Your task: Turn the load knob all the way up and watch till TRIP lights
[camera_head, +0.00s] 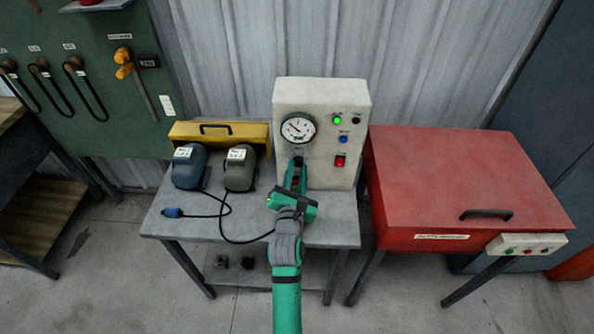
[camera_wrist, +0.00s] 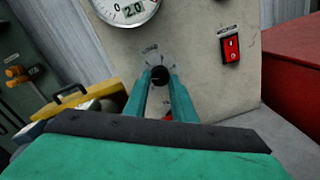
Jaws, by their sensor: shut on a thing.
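The load knob (camera_wrist: 160,75) is a small black knob on the pale front of the test box (camera_head: 322,99), below the round gauge. My gripper (camera_head: 298,164) reaches up to the box front, and in the wrist view my gripper's fingers (camera_wrist: 160,82) are shut on the knob, one on each side. The gauge (camera_head: 298,128) shows in both views, and its small window reads about 2.0 in the wrist view. A green lamp (camera_head: 337,120) is lit. The lamp to its right (camera_head: 356,121) is dark red and looks unlit; its label is too small to read.
A blue button (camera_head: 343,139) and a red switch (camera_head: 339,161) sit on the box front. Two motors, blue (camera_head: 189,166) and grey-green (camera_head: 240,168), stand on the grey table (camera_head: 180,219) with loose cables. A red cabinet (camera_head: 460,170) stands close on the right.

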